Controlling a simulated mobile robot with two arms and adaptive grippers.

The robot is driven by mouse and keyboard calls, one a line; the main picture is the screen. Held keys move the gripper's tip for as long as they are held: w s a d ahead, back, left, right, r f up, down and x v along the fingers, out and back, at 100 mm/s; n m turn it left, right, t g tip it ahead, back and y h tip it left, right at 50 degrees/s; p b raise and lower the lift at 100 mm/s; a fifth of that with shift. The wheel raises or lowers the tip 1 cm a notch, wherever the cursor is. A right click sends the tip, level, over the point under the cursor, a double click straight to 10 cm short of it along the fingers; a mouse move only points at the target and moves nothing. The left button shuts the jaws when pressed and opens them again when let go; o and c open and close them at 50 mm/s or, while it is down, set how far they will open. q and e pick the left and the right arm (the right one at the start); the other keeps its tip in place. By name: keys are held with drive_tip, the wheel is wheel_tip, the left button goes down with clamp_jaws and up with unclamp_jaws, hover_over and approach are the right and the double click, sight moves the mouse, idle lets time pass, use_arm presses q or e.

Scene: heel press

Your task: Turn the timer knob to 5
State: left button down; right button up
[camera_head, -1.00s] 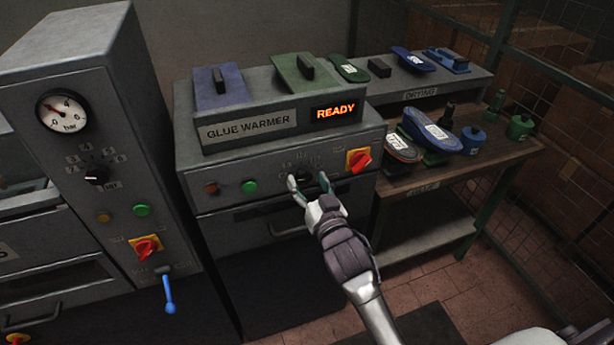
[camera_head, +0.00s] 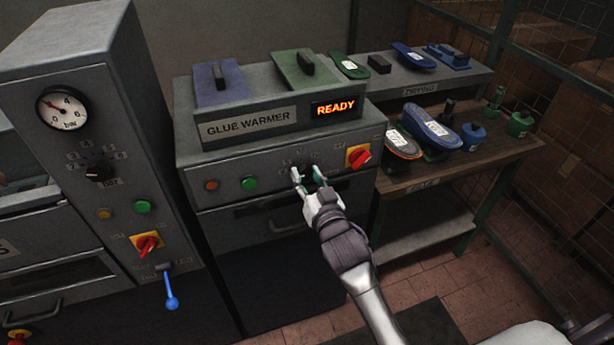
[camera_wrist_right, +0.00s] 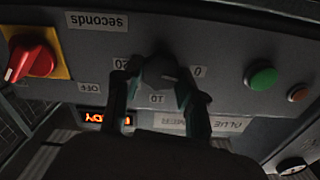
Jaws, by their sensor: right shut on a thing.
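The timer knob (camera_wrist_right: 160,72) is a dark round knob on the grey glue warmer (camera_head: 220,165) front panel. In the upside-down wrist view, marks 0, 10, 20 and the word "seconds" show around it. A mark 5 cannot be read, and the knob's pointer is hard to make out. My right gripper (camera_head: 307,173) is at this knob, below the READY display. In the wrist view its two dark green-tipped fingers (camera_wrist_right: 158,82) are shut on the knob, one on each side. My left gripper is not in view.
A red and yellow switch (camera_head: 359,156) sits right of the knob; a green button (camera_head: 249,183) and a red one (camera_head: 211,185) sit left. A press column (camera_head: 110,120) with a gauge stands at left. A shelf with shoe soles (camera_head: 430,125) stands at right.

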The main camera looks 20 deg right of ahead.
drive_tip(key=m+p, duration=0.1)
drive_tip(key=m, duration=0.2)
drive_tip(key=shift+m, duration=0.4)
drive_tip(key=shift+d+m+p, duration=0.1)
drive_tip(key=shift+m+p, duration=0.6)
drive_tip(key=shift+m, duration=1.2)
drive_tip(key=shift+f, duration=0.1)
drive_tip(key=o, duration=1.1)
drive_tip(key=shift+o, duration=0.2)
drive_tip(key=s, duration=1.2)
drive_tip(key=shift+d, duration=0.2)
